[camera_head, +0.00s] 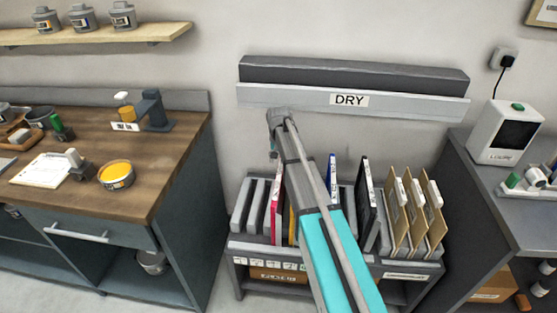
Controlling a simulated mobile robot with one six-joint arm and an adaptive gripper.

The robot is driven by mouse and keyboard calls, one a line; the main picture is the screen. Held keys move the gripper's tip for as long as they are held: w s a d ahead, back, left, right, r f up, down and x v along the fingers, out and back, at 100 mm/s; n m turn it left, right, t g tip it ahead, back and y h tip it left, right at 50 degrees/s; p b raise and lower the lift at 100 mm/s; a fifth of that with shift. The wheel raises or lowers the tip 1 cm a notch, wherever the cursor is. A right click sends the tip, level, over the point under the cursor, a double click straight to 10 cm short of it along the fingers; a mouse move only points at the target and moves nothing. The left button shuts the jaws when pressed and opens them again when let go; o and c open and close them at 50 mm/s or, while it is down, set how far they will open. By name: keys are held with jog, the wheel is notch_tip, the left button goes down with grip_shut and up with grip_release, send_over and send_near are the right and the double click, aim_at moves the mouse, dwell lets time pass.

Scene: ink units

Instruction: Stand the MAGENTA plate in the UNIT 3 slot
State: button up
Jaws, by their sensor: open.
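The magenta plate (276,205) stands upright, nearly edge-on, in the left part of a grey slotted rack (245,245). Small number labels (271,264) run along the rack's front edge, too small to read, so I cannot tell which slot is UNIT 3 or which slot holds the plate. My gripper (273,154) hangs above the rack, close over the magenta plate's top, small in view. It is open, and I see nothing held. My arm hides the middle of the rack.
A yellow plate (291,228), a blue-edged plate (331,172) and a black plate (366,200) stand in the rack, with tan folders (398,205) at right. The DRY ledge (300,98) is on the wall behind. A wooden bench (165,165) is left, a grey counter (520,232) right.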

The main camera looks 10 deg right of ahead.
jog(key=shift+r+p, duration=1.8)
jog(key=shift+r, duration=0.35)
jog(key=shift+s, duration=0.1)
jog(key=s+n, duration=0.3)
jog(key=s, duration=2.6)
jog(key=shift+n, duration=0.3)
jog(key=shift+r, duration=0.15)
